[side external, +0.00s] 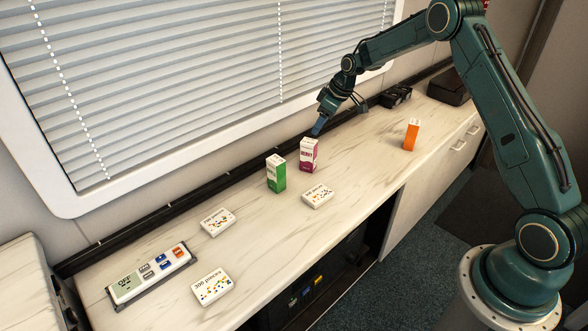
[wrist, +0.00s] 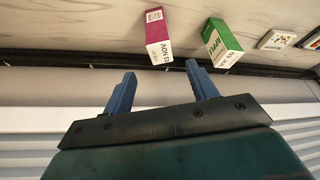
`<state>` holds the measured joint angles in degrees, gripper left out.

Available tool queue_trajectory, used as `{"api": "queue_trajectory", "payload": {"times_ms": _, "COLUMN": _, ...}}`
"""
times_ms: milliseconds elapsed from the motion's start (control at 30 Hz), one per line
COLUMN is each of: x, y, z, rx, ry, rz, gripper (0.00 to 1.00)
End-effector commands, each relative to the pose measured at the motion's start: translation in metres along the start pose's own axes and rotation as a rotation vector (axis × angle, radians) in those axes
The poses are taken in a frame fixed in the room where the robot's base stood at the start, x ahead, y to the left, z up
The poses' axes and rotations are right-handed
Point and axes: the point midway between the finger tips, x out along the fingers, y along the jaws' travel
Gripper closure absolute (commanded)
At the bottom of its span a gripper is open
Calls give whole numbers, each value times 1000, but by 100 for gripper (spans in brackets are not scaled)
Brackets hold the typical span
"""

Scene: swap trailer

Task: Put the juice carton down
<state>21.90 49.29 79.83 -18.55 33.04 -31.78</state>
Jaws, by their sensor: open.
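Three juice cartons stand upright on the marble-look counter (side external: 345,180). The magenta berry carton (side external: 309,157) is in the middle of the counter, and it also shows in the wrist view (wrist: 158,38). The green apple carton (side external: 276,174) stands just left of it, and in the wrist view it is on the right (wrist: 222,40). The orange carton (side external: 411,135) stands apart at the right. My gripper (side external: 318,129) is just above and behind the berry carton, on the window side. In the wrist view my gripper (wrist: 160,78) has its blue fingers apart with nothing between them.
Three flat puzzle boxes lie on the counter: one right of the apple carton (side external: 318,195), one left of it (side external: 217,221), one near the front edge (side external: 212,287). A button panel (side external: 150,274) lies far left. A dark rail and blinds (side external: 190,90) line the back.

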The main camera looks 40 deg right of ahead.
Motion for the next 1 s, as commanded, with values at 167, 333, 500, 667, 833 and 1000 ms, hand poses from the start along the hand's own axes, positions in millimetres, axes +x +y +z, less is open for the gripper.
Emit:
{"api": "queue_trajectory", "payload": {"times_ms": 167, "x": -3, "y": -2, "z": -1, "rx": 0, "ry": 0, "rz": 1, "gripper": 42}}
{"api": "queue_trajectory", "payload": {"times_ms": 333, "x": -21, "y": -11, "z": -7, "rx": 5, "ry": 1, "rz": 9, "gripper": 42}}
{"api": "queue_trajectory", "payload": {"times_ms": 500, "x": -59, "y": -30, "z": -14, "rx": 21, "ry": -1, "rz": 26, "gripper": 42}}
{"api": "queue_trajectory", "payload": {"times_ms": 667, "x": -104, "y": -58, "z": -18, "rx": 44, "ry": 0, "rz": 46, "gripper": 42}}
{"api": "queue_trajectory", "payload": {"times_ms": 833, "x": -150, "y": -90, "z": -14, "rx": 71, "ry": 1, "rz": 65, "gripper": 42}}
{"api": "queue_trajectory", "payload": {"times_ms": 1000, "x": -192, "y": -122, "z": -4, "rx": 99, "ry": 6, "rz": 85, "gripper": 42}}
